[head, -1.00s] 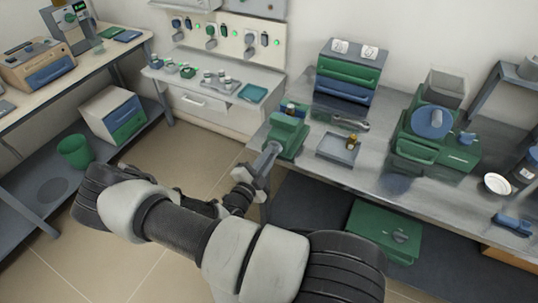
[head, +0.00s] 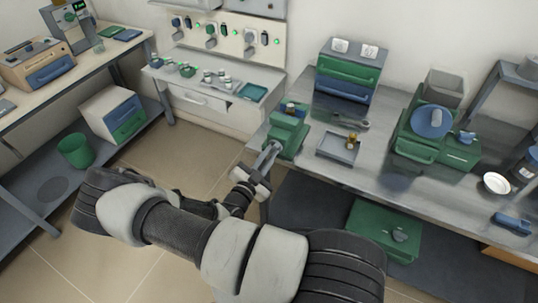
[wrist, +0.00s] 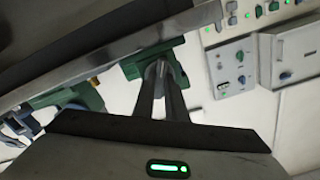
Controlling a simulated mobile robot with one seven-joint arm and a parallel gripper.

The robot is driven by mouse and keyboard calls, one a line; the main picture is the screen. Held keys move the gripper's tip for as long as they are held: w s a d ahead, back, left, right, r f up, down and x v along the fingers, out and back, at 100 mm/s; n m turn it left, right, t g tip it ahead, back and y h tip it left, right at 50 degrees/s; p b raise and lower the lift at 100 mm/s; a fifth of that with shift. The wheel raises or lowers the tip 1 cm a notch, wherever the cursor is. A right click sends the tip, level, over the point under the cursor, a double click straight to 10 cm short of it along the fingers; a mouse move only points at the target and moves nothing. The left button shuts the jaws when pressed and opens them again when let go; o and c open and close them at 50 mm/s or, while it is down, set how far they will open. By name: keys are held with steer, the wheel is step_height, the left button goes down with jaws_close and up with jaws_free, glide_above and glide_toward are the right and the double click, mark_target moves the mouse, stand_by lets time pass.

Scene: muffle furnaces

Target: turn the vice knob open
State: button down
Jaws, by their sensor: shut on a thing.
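The green vice (head: 288,132) stands at the left front corner of the grey workbench in the head view. It also shows upside down at the top of the wrist view (wrist: 133,69). My gripper (head: 274,149) reaches up to its front face from the aisle side. In the wrist view my two grey fingers (wrist: 161,72) run straight to the vice and are shut on its small knob, which is mostly hidden between the fingertips. How far the vice jaws stand apart is too small to tell.
A grey tray (head: 336,150) with a small brown bottle (head: 352,140) sits right of the vice. Green and blue drawers (head: 346,72) stand behind it. A green box (head: 385,232) lies under the bench. The floor (head: 205,155) left of the bench is clear.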

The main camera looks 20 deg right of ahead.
steer(key=c, duration=1.8)
jaws_free()
steer(key=v, duration=1.7)
steer(key=shift+s+a+b, duration=0.2)
steer(key=shift+b, duration=0.2)
